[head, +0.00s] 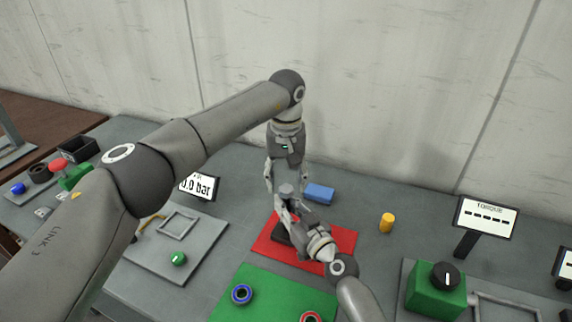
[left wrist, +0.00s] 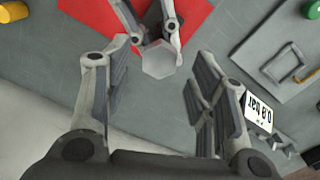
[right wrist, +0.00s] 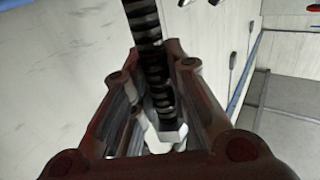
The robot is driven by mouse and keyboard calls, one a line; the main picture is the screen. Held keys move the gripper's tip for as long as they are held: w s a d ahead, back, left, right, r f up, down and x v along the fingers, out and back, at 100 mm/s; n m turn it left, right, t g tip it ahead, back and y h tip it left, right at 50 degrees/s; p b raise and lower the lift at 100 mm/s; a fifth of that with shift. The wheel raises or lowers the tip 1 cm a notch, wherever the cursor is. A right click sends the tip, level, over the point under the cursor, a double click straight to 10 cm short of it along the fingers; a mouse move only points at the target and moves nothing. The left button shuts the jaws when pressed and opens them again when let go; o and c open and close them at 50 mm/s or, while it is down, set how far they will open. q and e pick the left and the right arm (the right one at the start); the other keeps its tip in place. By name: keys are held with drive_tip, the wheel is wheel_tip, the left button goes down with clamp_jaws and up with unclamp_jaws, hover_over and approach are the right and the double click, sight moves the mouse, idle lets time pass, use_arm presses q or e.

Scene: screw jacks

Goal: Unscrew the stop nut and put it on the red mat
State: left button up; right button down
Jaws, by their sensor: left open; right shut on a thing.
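A grey hexagonal piece, which I take for the stop nut (head: 286,188), shows between the two grippers; its flat face fills out in the left wrist view (left wrist: 158,60). In the right wrist view a pale nut (right wrist: 166,136) sits on a dark threaded spindle (right wrist: 145,35) of the screw jack. The red mat (head: 335,240) lies below. My left gripper (head: 286,182) points down from above, open, its fingers apart and empty. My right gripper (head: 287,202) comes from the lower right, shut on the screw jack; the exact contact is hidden.
A dark block (head: 282,234) shows on the mat, partly covered by my right gripper. A blue block (head: 319,193) and a yellow cylinder (head: 387,222) stand nearby. A green mat (head: 265,300) with coloured rings lies in front. A torque display (head: 486,216) stands right. The table between is clear.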

use_arm(q)
drive_tip(key=shift+f, duration=1.15)
